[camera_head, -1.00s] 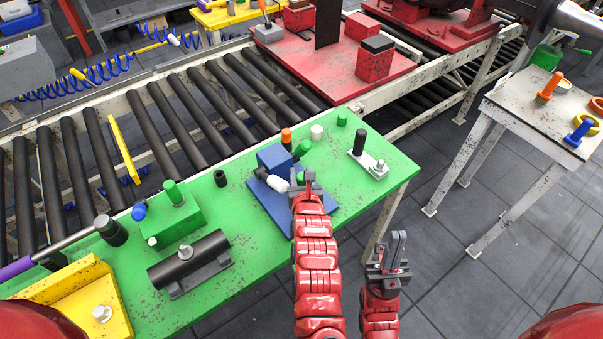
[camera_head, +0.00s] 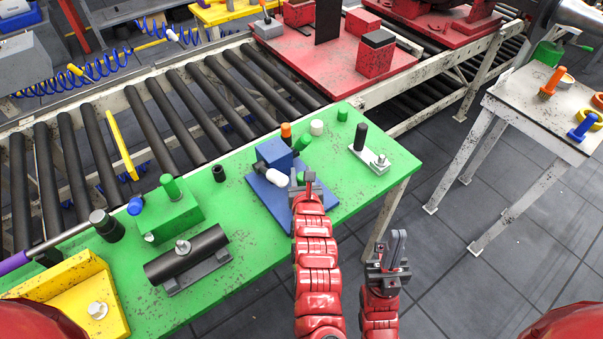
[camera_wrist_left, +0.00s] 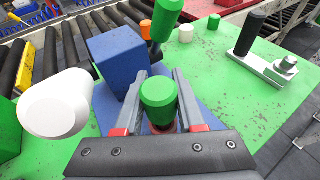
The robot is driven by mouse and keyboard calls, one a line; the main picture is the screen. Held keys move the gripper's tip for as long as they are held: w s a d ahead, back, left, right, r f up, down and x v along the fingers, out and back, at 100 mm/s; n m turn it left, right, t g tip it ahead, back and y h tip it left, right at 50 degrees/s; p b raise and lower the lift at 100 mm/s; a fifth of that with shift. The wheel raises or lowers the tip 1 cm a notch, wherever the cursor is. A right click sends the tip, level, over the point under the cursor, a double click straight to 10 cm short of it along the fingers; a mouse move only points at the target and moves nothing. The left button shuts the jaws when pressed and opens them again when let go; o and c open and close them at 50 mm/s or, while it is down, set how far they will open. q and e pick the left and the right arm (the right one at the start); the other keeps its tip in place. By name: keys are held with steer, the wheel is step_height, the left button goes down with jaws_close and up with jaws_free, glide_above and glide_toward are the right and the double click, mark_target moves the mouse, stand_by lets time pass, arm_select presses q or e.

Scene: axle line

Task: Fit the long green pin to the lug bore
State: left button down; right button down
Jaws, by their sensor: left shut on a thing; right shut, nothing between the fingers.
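A green pin (camera_wrist_left: 159,98) stands between the two fingers of my left gripper (camera_wrist_left: 158,78), which is shut on it. In the head view my left gripper (camera_head: 307,180) is over the blue base plate (camera_head: 270,199), in front of the blue block (camera_head: 273,153). A white cylinder (camera_head: 277,177) lies beside the block, left of the gripper; it is large in the wrist view (camera_wrist_left: 55,103). Another green cylinder (camera_head: 302,144) is behind the block's right side. I cannot make out the lug bore. My right gripper (camera_head: 396,248) is shut and empty, off the bench's front edge.
The green bench (camera_head: 250,243) also carries an orange-topped pin (camera_head: 286,132), a white cap (camera_head: 317,127), a short green cylinder (camera_head: 342,115) and a black post on a metal plate (camera_head: 360,138). A green block (camera_head: 172,215) and black tube (camera_head: 186,255) stand left. Rollers run behind.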

arm_select(q)
steer(key=shift+f+b, duration=1.1)
steer(key=shift+f, duration=0.35)
steer(key=shift+c, duration=2.2)
jaws_free()
steer(key=shift+r, duration=0.1)
steer(key=shift+s+r, duration=0.2)
steer(key=shift+s, duration=0.3)
steer(key=v, duration=1.6)
steer(key=shift+s, duration=0.2)
steer(key=shift+d, duration=0.1)
